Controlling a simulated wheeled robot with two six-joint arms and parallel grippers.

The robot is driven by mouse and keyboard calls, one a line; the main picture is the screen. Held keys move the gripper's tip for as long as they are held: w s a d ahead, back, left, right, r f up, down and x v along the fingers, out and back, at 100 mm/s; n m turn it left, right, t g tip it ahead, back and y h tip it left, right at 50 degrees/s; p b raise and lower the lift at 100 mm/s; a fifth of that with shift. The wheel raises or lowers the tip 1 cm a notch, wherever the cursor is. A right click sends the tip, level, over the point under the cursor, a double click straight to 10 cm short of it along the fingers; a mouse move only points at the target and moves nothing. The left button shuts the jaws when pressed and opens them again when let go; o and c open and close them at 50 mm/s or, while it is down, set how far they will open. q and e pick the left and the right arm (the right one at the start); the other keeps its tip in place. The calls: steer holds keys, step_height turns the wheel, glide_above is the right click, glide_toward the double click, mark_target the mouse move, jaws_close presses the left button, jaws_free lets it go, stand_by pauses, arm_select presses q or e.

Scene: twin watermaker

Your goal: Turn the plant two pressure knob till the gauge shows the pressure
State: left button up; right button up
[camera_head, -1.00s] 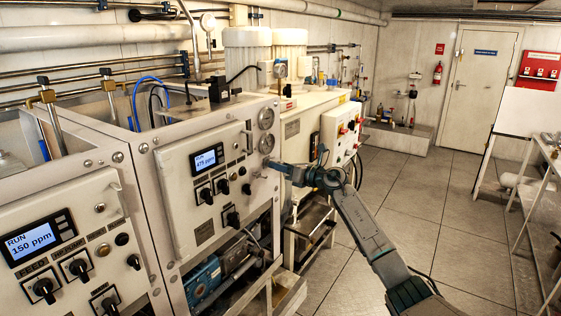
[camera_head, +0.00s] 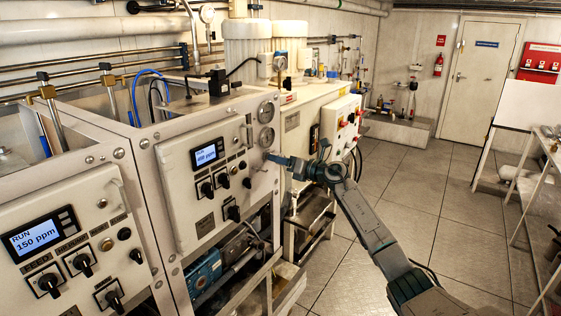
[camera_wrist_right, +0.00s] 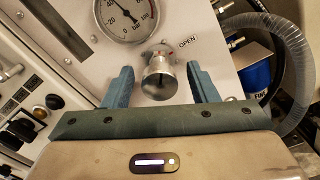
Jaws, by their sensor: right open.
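The pressure knob (camera_wrist_right: 158,80) is a round silver knob on the white panel, below a round pressure gauge (camera_wrist_right: 124,16) whose top is cut off in the right wrist view. The gauge's needle is dark and its exact reading is hard to tell. My right gripper (camera_wrist_right: 161,76) is open, with one blue finger on each side of the knob; a gap shows on both sides. In the head view my right gripper (camera_head: 270,158) is at the right edge of the second plant's panel (camera_head: 215,215), below two gauges, and the knob is hard to make out. My left gripper is not in view.
The second plant's display (camera_head: 206,155) shows RUN and a ppm figure; the nearer display (camera_head: 36,238) reads 150 ppm. Black switches sit left of the knob. A clear hose (camera_wrist_right: 293,70) curves past the panel's right side. The floor (camera_head: 400,215) on the right is open.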

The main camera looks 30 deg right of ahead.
steer(key=b+v, duration=0.5)
steer(key=v, duration=0.5)
steer(key=shift+s, duration=0.2)
steer(key=shift+d, duration=0.1)
steer(key=shift+f, duration=0.1)
